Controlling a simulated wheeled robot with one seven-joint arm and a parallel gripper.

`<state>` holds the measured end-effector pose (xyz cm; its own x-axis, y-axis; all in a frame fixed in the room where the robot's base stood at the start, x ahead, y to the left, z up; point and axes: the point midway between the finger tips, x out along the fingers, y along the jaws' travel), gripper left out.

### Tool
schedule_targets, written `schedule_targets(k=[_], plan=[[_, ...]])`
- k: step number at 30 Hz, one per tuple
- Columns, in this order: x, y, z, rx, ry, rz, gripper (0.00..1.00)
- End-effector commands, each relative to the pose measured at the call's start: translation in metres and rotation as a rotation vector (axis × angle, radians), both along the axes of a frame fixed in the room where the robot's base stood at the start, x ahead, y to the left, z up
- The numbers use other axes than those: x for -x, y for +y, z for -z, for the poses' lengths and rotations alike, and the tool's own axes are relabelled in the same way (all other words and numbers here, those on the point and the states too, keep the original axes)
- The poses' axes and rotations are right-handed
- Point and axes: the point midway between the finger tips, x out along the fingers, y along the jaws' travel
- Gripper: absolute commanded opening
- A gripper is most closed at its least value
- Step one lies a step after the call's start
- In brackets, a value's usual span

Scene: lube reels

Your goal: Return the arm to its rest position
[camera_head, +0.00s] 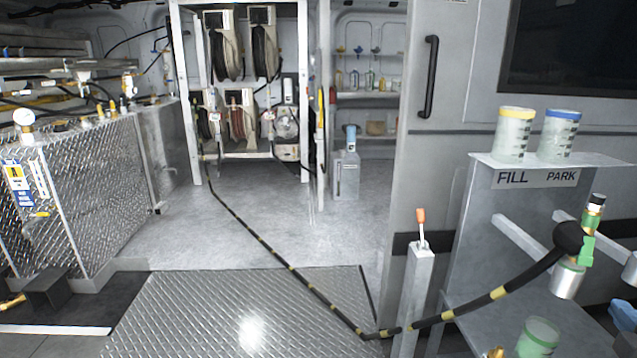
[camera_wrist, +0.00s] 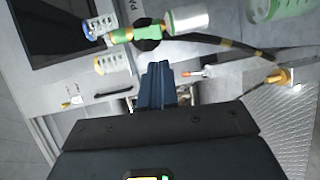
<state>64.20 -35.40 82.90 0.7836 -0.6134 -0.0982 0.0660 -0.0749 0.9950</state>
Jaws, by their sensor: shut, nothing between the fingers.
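My gripper (camera_wrist: 158,68) shows in the wrist view as two dark blue fingers held together, with nothing between them. The fingers point toward the grey fill station, and I see no contact with anything. A green-and-brass nozzle (camera_head: 587,248) is at the station's right side, at a black round holder under the PARK label. It also shows in the wrist view (camera_wrist: 135,33), beyond and to the left of the fingertips. A black hose with yellow bands (camera_head: 288,263) runs from the nozzle across the floor toward the reels. I cannot identify my arm clearly in the head view.
Yellow-rimmed (camera_head: 514,135) and blue-rimmed (camera_head: 559,137) containers stand on the station top (camera_head: 486,160). A post (camera_head: 414,295) with an orange-tipped lever stands in front. Hose reels (camera_head: 228,50) hang in a rack behind. The floor between (camera_head: 245,215) is open except for the hose.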

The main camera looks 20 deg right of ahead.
Motion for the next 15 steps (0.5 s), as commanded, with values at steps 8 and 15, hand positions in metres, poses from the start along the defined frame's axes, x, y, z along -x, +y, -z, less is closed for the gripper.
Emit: schedule_targets(k=[8,15], plan=[[0.022,0.089,0.017,-0.227,-0.099,-0.092,0.0],[0.065,0.182,0.018,-0.53,-0.211,-0.186,0.0]])
